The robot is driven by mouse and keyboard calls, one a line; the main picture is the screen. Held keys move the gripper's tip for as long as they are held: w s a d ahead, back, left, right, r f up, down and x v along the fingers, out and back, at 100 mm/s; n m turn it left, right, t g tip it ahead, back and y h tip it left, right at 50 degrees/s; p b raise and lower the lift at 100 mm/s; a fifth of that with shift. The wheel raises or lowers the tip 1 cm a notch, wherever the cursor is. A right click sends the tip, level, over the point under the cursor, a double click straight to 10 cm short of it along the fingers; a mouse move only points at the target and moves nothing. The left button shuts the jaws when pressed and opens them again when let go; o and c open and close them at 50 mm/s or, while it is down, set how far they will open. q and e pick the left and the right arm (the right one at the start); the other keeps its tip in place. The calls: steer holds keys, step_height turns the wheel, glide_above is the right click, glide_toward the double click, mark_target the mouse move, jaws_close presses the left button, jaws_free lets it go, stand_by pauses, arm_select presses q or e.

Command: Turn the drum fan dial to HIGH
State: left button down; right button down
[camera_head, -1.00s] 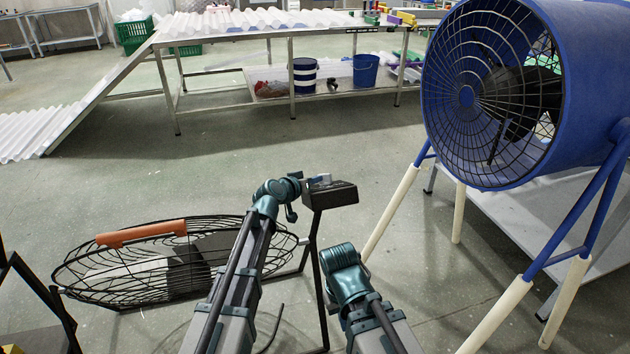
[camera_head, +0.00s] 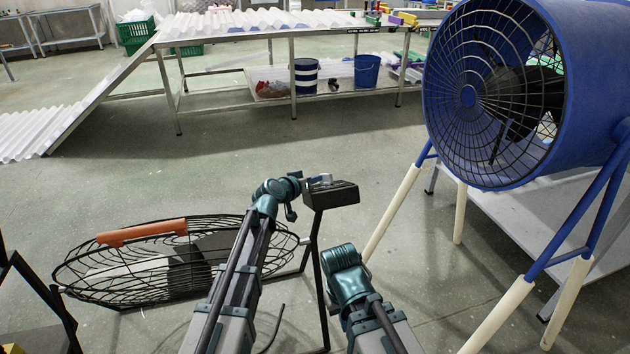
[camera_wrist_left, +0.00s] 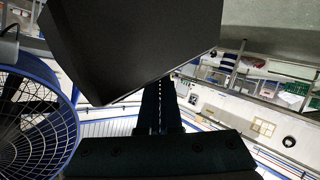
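The blue drum fan (camera_head: 585,85) stands at the right on blue legs with cream sleeves. Part of it also shows at the left edge of the wrist view (camera_wrist_left: 40,110). A black box (camera_head: 332,195) on a thin black post stands left of the fan; I cannot make out a dial or its setting. My left gripper (camera_head: 318,181) is at the box's upper left edge, mostly hidden; I cannot tell if it touches. In the wrist view the dark box (camera_wrist_left: 130,45) fills the top, just beyond the gripper's fingers (camera_wrist_left: 160,105). My right arm ends low in the middle, its gripper out of sight.
A black wire fan cage (camera_head: 100,270) with an orange handle (camera_head: 140,233) lies at the lower left, beside my left arm. A metal table (camera_head: 240,33) with corrugated sheets stands behind. The floor between table and box is clear.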

mark_target(314, 186)
arm_select(q)
steer(key=shift+w+a+f, duration=0.1)
steer(key=shift+w, duration=0.05)
steer(key=shift+w+a+f+b, duration=0.2)
steer(key=shift+w+f+b, duration=0.25)
steer(key=shift+w, duration=0.2)
steer(key=shift+w+d+f+b, duration=0.1)
steer(key=shift+w+f+b, duration=0.3)
steer(key=shift+w, duration=0.35)
steer(key=shift+s+d+r, duration=0.1)
steer(key=shift+r, duration=0.05)
stand_by(1.0)
